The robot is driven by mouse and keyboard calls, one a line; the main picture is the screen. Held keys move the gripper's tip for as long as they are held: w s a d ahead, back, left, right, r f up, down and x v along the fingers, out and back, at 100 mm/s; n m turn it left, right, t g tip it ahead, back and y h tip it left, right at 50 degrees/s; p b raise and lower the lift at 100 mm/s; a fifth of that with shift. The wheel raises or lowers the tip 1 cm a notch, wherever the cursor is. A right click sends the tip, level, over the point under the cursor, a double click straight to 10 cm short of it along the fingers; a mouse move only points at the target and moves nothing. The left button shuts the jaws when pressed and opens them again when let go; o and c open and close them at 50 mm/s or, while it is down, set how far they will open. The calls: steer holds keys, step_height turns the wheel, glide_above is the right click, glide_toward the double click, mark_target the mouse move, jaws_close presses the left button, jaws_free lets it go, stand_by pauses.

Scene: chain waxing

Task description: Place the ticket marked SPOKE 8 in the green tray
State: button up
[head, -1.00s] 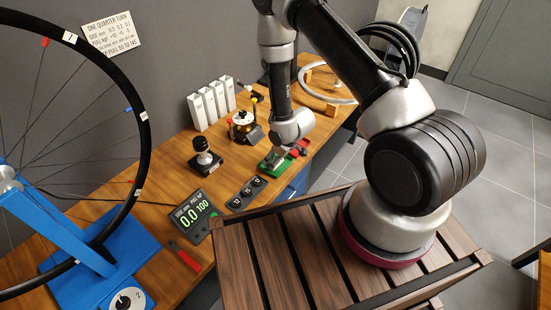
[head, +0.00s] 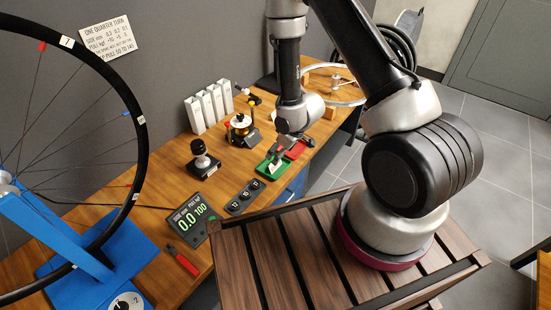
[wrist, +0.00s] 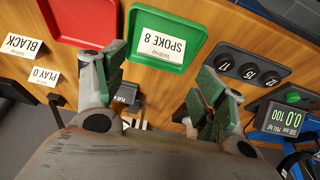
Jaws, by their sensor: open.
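The white ticket marked SPOKE 8 (wrist: 162,43) lies in the green tray (wrist: 176,14), print facing up, in the wrist view. In the head view the green tray (head: 262,171) stands on the workbench with the pale ticket (head: 273,167) in it, partly hidden by my gripper. My gripper (wrist: 163,76) is open, with its two green-padded fingers apart and nothing between them. It is above the near side of the tray, apart from the ticket. It also shows in the head view (head: 281,150).
A red tray (wrist: 85,15) stands beside the green one. A dark three-dial block (wrist: 248,70) and a gauge display (wrist: 284,118) stand on the other side. White upright holders (head: 209,107) stand at the back.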

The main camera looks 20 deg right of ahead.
steer(key=s+d+r+m+t+h, duration=0.15)
steer(key=d+r, duration=0.35)
steer(key=r, duration=0.8)
steer(key=d+r+m+g+h, duration=0.15)
steer(key=d+r, duration=0.25)
steer(key=r, duration=1)
steer(key=s+d+r+m, duration=0.2)
steer(key=s+r, duration=0.7)
steer(key=s, duration=0.2)
steer(key=s+d+r+m, duration=0.2)
steer(key=s+r, duration=0.6)
steer(key=s, duration=0.3)
steer(key=shift+s+r+t, duration=0.3)
steer(key=shift+s+r, duration=0.05)
steer(key=shift+r, duration=0.05)
